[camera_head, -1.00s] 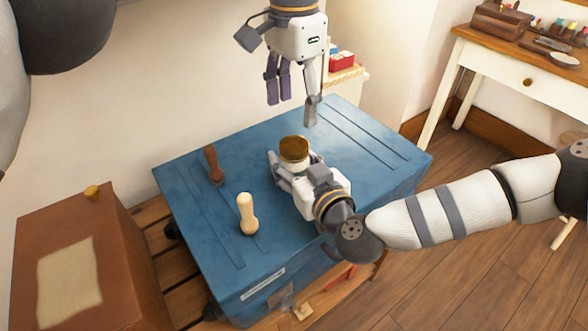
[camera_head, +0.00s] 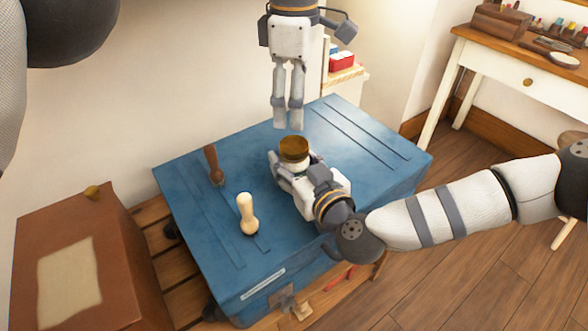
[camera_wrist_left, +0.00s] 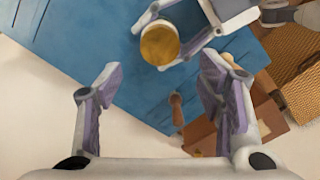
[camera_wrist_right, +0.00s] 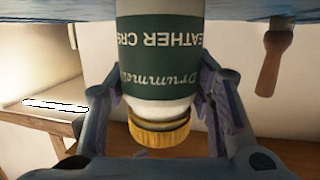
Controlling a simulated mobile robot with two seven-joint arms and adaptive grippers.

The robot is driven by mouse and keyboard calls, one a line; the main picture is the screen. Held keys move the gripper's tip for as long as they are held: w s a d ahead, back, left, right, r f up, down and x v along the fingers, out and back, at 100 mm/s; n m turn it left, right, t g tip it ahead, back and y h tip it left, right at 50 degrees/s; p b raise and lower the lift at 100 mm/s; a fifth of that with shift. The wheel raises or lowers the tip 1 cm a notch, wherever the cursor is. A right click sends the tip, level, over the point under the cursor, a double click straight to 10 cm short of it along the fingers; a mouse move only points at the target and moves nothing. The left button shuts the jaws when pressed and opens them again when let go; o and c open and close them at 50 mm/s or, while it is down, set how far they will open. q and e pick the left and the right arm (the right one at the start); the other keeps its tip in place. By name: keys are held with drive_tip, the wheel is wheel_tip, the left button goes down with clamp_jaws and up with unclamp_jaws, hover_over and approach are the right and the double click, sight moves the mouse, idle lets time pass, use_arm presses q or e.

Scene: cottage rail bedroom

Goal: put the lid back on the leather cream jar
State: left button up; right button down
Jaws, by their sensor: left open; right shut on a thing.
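The leather cream jar (camera_wrist_right: 160,60) has a dark green label and a white shoulder. It stands on the blue trunk, with its body mostly hidden in the head view. The lid (camera_head: 294,149), round and gold-brown, sits on the jar's top. It also shows in the right wrist view (camera_wrist_right: 158,132), where a dark line runs along its edge; I cannot tell how firmly it is seated. My right gripper (camera_head: 294,165) is shut around the jar, low over the trunk. My left gripper (camera_head: 288,126) points down, open and empty, above and behind the jar, apart from the lid.
The blue trunk (camera_head: 215,240) carries a dark brown wooden-handled tool (camera_head: 214,165) and a pale wooden handle (camera_head: 247,214) left of the jar. A brown box (camera_head: 120,250) stands at the lower left. A white desk (camera_head: 500,75) is at the upper right. The trunk's right side is clear.

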sight(294, 144)
use_arm(q)
drive_tip(key=shift+n, duration=0.3)
drive_tip(key=shift+f, duration=4)
